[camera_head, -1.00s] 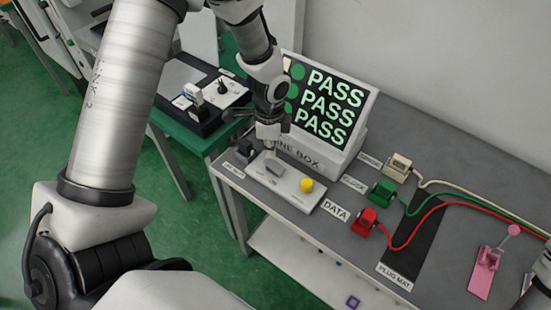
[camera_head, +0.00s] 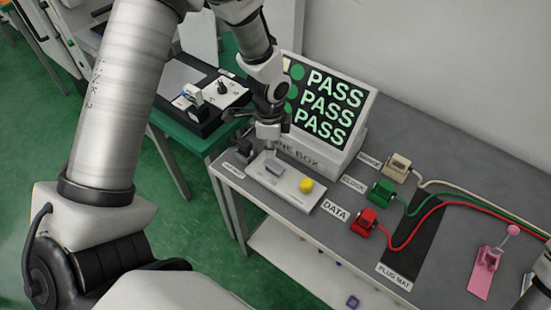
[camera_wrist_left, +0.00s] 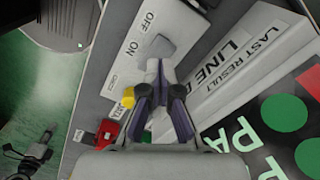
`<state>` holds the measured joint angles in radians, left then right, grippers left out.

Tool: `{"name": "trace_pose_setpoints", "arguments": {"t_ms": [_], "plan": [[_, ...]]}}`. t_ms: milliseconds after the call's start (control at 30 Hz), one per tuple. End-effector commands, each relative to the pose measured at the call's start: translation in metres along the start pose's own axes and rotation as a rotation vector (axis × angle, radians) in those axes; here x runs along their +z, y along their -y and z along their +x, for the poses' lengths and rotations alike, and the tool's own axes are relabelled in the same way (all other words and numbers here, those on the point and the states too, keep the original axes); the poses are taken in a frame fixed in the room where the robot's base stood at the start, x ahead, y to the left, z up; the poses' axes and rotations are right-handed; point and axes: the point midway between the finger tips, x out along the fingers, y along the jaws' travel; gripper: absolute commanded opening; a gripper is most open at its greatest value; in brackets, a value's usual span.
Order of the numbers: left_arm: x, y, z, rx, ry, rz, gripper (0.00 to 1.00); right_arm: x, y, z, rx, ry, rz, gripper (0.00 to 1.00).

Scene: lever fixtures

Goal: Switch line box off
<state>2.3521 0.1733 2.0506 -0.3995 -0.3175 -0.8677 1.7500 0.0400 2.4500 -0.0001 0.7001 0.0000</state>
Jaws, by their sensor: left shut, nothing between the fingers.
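The line box (camera_head: 308,152) stands on the grey bench with a lit display showing PASS in three rows. In front of it is a pale switch panel (camera_head: 290,189) with a grey rocker switch (camera_head: 275,169) and a yellow knob (camera_head: 306,186). In the left wrist view the rocker (camera_wrist_left: 160,47) sits beside the printed words OFF and ON. My left gripper (camera_head: 268,149) is shut and empty, pointing down at the panel close to the rocker. Its fingertips (camera_wrist_left: 156,68) appear right at the rocker's edge; I cannot tell whether they touch.
White, green (camera_head: 383,190) and red (camera_head: 364,221) plugs with cables lie right of the panel, near a dark plug mat (camera_head: 414,250). A pink lever fixture (camera_head: 486,271) stands farther right. A black device (camera_head: 213,97) sits on the green table at left.

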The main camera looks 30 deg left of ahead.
Motion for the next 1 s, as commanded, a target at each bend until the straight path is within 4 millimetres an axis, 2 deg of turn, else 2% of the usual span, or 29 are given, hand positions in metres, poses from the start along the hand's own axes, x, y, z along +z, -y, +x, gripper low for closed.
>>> {"name": "trace_pose_setpoints", "arguments": {"t_ms": [1000], "plan": [[0.000, 0.000, 0.012, 0.000, 0.000, 0.000, 0.00, 0.000, 0.000, 0.007, 0.000, 0.000, 0.000, 0.00]]}}
